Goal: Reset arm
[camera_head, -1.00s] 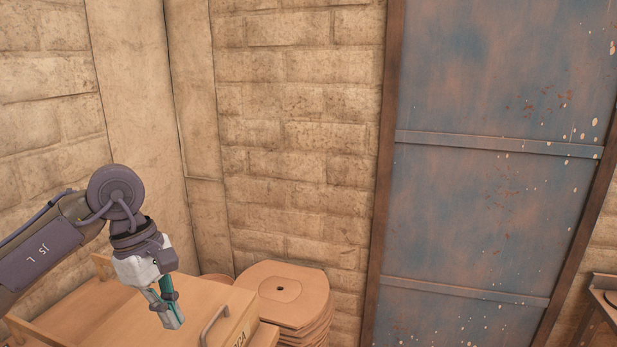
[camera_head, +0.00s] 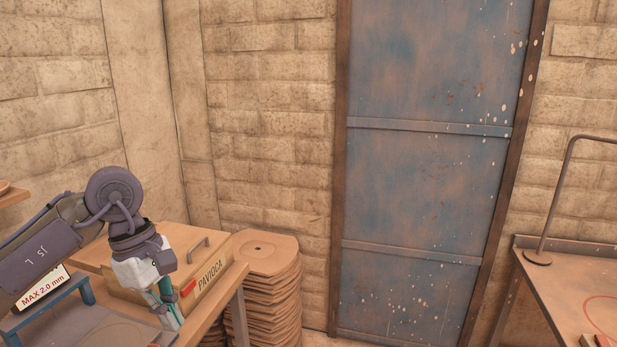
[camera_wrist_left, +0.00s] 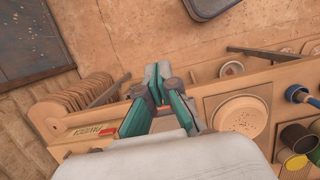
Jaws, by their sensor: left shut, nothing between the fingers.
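My left gripper (camera_head: 166,304) hangs at the lower left of the head view, pointing down in front of a wooden box marked PAVIOCA. It also shows in the left wrist view (camera_wrist_left: 157,72), with its fingertips together and nothing between them. The gripper is above the bench; whether it touches anything below cannot be told from these frames. My right gripper is not in view.
The PAVIOCA box (camera_head: 208,272) stands on a wooden bench. A stack of round-holed plates (camera_head: 270,290) stands beside it. A blue metal door (camera_head: 425,190) is behind. Another table (camera_head: 575,285) stands at right. Floor shows between.

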